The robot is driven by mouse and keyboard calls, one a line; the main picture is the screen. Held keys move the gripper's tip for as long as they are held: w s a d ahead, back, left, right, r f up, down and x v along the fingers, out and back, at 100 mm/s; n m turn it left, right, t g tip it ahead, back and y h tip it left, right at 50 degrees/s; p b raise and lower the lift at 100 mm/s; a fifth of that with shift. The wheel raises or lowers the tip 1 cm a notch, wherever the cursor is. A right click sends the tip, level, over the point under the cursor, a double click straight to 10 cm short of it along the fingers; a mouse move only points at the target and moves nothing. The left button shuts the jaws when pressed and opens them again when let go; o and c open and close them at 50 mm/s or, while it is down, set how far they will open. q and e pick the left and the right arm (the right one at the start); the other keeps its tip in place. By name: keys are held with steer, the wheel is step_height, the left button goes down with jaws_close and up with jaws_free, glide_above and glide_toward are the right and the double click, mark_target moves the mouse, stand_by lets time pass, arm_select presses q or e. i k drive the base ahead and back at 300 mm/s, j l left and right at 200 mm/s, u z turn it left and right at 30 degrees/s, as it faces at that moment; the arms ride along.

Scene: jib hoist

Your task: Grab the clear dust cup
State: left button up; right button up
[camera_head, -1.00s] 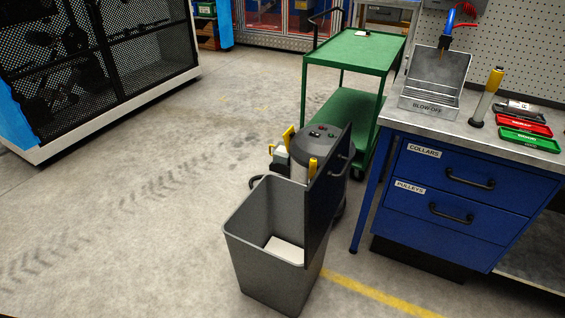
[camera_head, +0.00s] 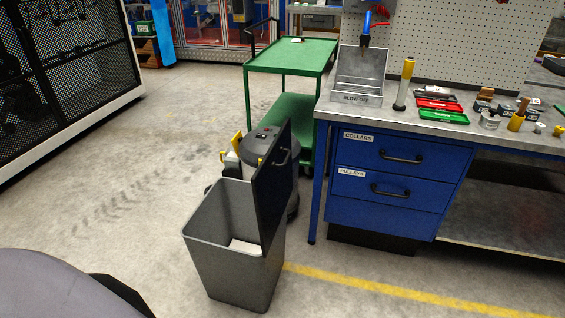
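A yellow-topped upright cylinder (camera_head: 404,84) with a paler lower part stands farther left on the same bench. Neither of my grippers shows. A grey rounded part of mine with a black piece fills the lower left corner, well away from the bench.
A grey bin (camera_head: 222,252) with a dark raised panel (camera_head: 272,188) stands left of the blue drawers (camera_head: 390,155). A vacuum-like machine (camera_head: 262,146) is behind it. Red (camera_head: 439,104) and green (camera_head: 444,116) trays lie on the bench. A green cart (camera_head: 291,56) stands behind. Floor at left is open.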

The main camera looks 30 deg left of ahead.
mark_target(231, 160)
steer(key=j+z, duration=0.15)
steer(key=z, duration=1)
steer(key=k+j, duration=0.15)
steer(key=j, duration=0.4)
steer(key=k+j, duration=0.1)
steer(key=j, duration=0.45)
steer(key=k+j, duration=0.15)
steer(key=j, duration=0.45)
steer(key=k+j, duration=0.15)
steer(key=j, duration=0.4)
steer(key=k+j, duration=0.1)
steer(key=j, duration=0.45)
steer(key=k+j, duration=0.15)
steer(key=j, duration=0.4)
steer(key=k+j, duration=0.15)
steer(key=j, duration=0.45)
steer(key=k+j, duration=0.1)
steer(key=j, duration=0.45)
steer(key=i+j, duration=0.1)
steer(key=j, duration=0.35)
steer(key=i+j, duration=0.1)
steer(key=j, duration=0.3)
steer(key=z, duration=0.05)
